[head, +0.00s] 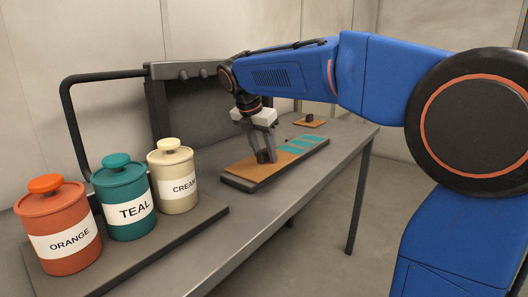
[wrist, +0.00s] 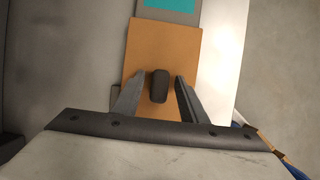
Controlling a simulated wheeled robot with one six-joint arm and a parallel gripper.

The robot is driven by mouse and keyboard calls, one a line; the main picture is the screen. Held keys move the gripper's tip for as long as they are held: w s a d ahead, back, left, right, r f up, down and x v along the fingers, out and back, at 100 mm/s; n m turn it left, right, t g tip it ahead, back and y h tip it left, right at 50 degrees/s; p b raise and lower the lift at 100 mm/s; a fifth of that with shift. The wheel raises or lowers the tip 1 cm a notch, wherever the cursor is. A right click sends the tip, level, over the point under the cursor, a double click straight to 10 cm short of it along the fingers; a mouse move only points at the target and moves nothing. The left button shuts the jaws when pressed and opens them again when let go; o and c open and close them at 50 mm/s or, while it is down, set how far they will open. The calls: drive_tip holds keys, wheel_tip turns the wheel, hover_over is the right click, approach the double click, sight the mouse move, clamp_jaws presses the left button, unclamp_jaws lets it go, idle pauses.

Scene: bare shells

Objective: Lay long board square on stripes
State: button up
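The long board is an orange-brown plank (head: 246,171) with a dark upright knob (wrist: 159,87). It lies on a dark grey base plate (head: 240,186), covering its near part. Teal stripes (head: 303,145) show on the plate beyond the board's far end; one also shows at the top of the wrist view (wrist: 170,4). Whether the board covers other stripes, I cannot tell. My gripper (head: 263,152) points down over the board. In the wrist view its fingers stand on either side of the knob, with gaps visible on both sides.
A smaller orange-brown board (head: 309,124) with a dark knob lies farther along the grey table (head: 270,205). Orange (head: 64,215), teal (head: 122,189) and cream (head: 171,165) labelled canisters stand on a dark tray (head: 205,217) at left. A dark upright frame (head: 72,122) stands behind.

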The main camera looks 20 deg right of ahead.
drive_tip(key=v, duration=1.2)
drive_tip(key=shift+d+r, duration=0.1)
drive_tip(key=s+d+f+m+y, duration=0.1)
drive_tip(key=s+d+f+m, duration=0.2)
drive_tip(key=s+f+m, duration=0.5)
drive_tip(key=s+d+f+m+t+y, duration=0.1)
drive_tip(key=s+d+f+m, duration=0.3)
drive_tip(key=s+f+m, duration=0.4)
drive_tip(key=s+d+f+m+t+y, duration=0.1)
drive_tip(key=s+d+f+m, duration=0.2)
drive_tip(key=s+f+m, duration=0.6)
drive_tip(key=s+f, duration=0.5)
drive_tip(key=shift+s+d+y, duration=0.35)
drive_tip(key=shift+y, duration=0.05)
